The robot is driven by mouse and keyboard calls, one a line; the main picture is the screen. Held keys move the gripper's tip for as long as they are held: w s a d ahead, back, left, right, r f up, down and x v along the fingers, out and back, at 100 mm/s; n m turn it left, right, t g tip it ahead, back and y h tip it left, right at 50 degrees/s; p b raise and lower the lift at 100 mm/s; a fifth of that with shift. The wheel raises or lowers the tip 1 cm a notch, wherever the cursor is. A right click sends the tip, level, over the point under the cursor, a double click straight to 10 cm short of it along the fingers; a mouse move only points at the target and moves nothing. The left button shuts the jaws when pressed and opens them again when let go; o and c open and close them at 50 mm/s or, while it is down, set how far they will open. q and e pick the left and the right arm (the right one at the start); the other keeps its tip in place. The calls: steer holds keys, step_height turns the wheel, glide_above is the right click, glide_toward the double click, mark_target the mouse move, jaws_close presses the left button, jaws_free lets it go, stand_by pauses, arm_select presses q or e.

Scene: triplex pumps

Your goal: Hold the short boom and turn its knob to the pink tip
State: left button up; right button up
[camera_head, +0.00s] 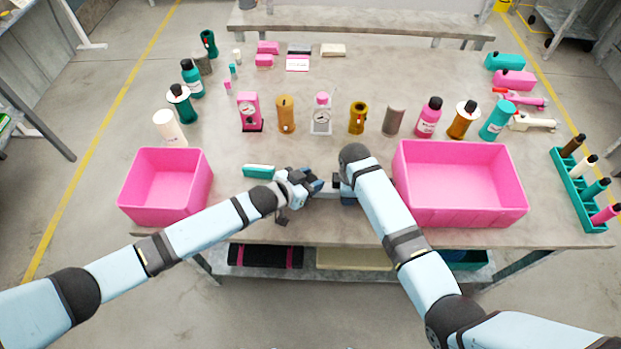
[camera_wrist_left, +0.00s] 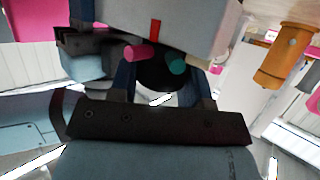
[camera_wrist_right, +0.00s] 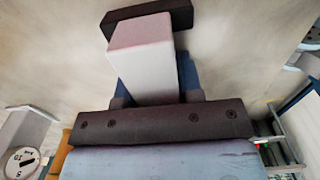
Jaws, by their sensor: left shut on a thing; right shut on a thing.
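The short boom is a pale bar (camera_wrist_right: 142,70) with a dark end piece, seen in the right wrist view between the fingers of my right gripper (camera_wrist_right: 155,85), which is shut on it. In the left wrist view its pale body (camera_wrist_left: 195,28) bears a red mark (camera_wrist_left: 154,30). Below it is the dark round knob (camera_wrist_left: 160,78) with a pink tip (camera_wrist_left: 138,52), a teal tip (camera_wrist_left: 175,64) and a cream tip (camera_wrist_left: 197,62). My left gripper (camera_wrist_left: 164,88) is shut on the knob. The red mark appears between the pink and teal tips. In the head view the grippers mostly hide the boom.
Pink bins stand at the left (camera_head: 128,196) and right (camera_head: 515,208) of the table. A teal block (camera_head: 259,171) lies near my left gripper. Bottles, canisters and gauges stand in a row behind. A teal rack (camera_head: 569,190) stands at the right edge.

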arm_select(q)
steer(key=shift+r, duration=0.1)
steer(key=o, duration=0.9)
steer(key=shift+o, duration=0.2)
steer(key=v, duration=1.2)
arm_select(e)
steer(key=o, duration=1.2)
